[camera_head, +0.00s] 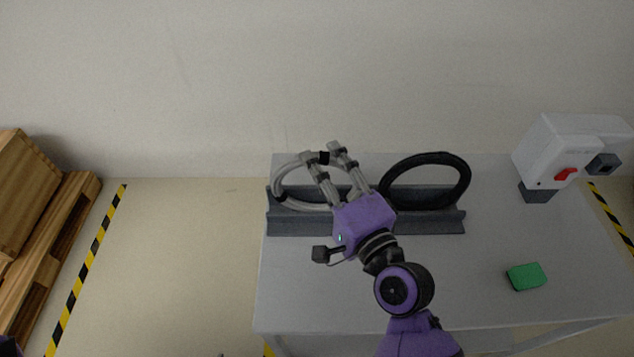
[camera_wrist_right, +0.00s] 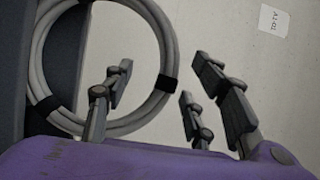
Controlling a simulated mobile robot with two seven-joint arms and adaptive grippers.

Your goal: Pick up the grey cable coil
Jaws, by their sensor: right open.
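The grey cable coil (camera_head: 278,184) stands upright at the left end of a dark grey rack (camera_head: 440,222) on the table. Black bands wrap it. My right gripper (camera_head: 324,153) is over the coil's upper right side, fingers apart, with a black band showing between the fingertips. In the right wrist view the coil (camera_wrist_right: 168,58) fills the left, and its banded rim runs between the spread fingers of the right gripper (camera_wrist_right: 158,80). I see no grip on it; whether the fingers touch it I cannot tell. My left gripper is out of view.
A black coil (camera_head: 463,182) stands in the rack's right half. A green block (camera_head: 526,276) lies at the table's (camera_head: 300,290) front right. A white device with a red switch (camera_head: 560,150) stands at the back right. A plain wall is behind. Wooden pallets (camera_head: 50,235) are left.

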